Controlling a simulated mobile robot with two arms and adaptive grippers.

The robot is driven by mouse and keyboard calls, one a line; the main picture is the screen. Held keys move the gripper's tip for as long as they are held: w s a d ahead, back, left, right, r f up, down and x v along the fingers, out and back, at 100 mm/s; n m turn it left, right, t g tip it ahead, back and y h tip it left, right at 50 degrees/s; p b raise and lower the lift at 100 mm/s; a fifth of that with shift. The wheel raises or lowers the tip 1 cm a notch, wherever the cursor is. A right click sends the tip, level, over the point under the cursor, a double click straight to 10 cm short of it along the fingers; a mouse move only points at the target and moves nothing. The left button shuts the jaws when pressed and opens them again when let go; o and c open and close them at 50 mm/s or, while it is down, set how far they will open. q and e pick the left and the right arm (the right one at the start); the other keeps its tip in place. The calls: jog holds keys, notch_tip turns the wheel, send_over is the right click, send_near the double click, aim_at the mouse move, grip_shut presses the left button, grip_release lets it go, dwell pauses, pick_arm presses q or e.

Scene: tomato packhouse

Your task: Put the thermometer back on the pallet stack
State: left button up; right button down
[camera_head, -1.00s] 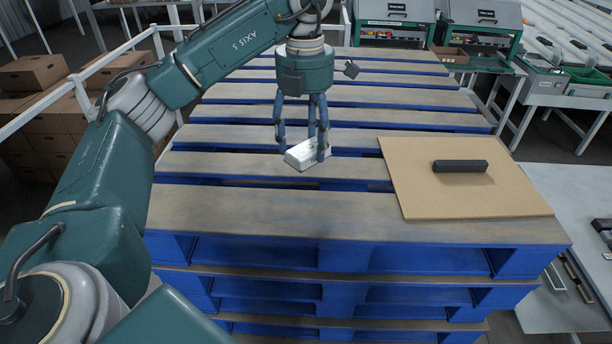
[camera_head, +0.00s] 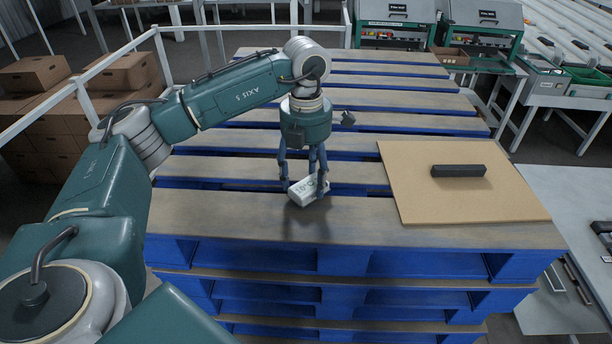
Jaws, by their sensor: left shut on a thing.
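The thermometer (camera_head: 307,191) is a small white box-like thing with dark marks on its face. My left gripper (camera_head: 305,187) points down and is shut on it. It is tilted and close above the front boards of the pallet stack (camera_head: 230,215); a shadow lies on the board just below it. Whether its lower edge touches the wood I cannot tell. The pallet stack has worn wooden top boards and blue sides. My right gripper is not in view.
A tan board (camera_head: 425,205) lies on the right of the stack with a black bar (camera_head: 459,171) on it. The front board left and right of the thermometer is bare. A white railing (camera_head: 165,60) and cardboard boxes (camera_head: 122,70) stand at left.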

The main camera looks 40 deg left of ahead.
aim_at(307, 181)
pick_arm(q)
jog(key=o, duration=1.1)
jog(key=shift+f, duration=0.1)
jog(key=shift+o, duration=1.3)
jog(key=shift+w, duration=0.1)
jog(key=shift+r, duration=0.6)
notch_tip(307, 181, up, 5)
jog(key=shift+b, duration=0.85)
notch_tip(307, 181, up, 6)
jog(key=p, duration=0.1)
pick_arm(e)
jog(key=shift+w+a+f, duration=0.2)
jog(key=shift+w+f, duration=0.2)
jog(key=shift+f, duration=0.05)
